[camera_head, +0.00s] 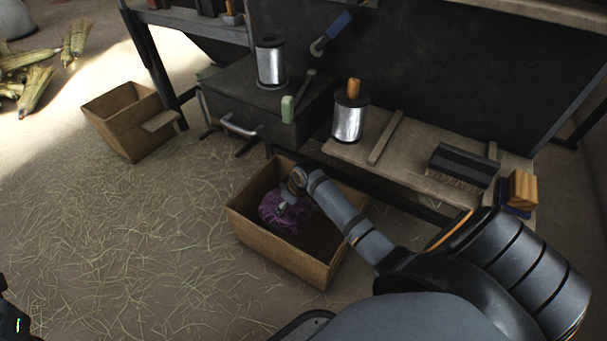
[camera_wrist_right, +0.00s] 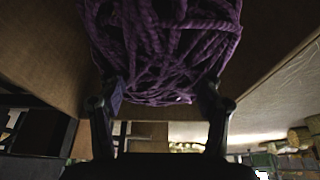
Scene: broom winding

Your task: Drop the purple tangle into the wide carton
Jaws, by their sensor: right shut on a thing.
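The purple tangle (camera_head: 283,217) is a ball of thick twisted cord. My right gripper (camera_head: 288,200) is shut on it, and the fingers press on both sides of it in the right wrist view (camera_wrist_right: 165,50). The tangle is within the opening of the wide carton (camera_head: 272,247), a brown open box on the floor in front of the bench. I cannot tell whether the tangle touches the carton's bottom. Carton walls also show around the tangle in the right wrist view. My left gripper is out of view.
A smaller open carton (camera_head: 125,118) stands at the upper left. Straw (camera_head: 130,230) covers the floor at left, with corn-like bundles (camera_head: 35,90) beyond.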

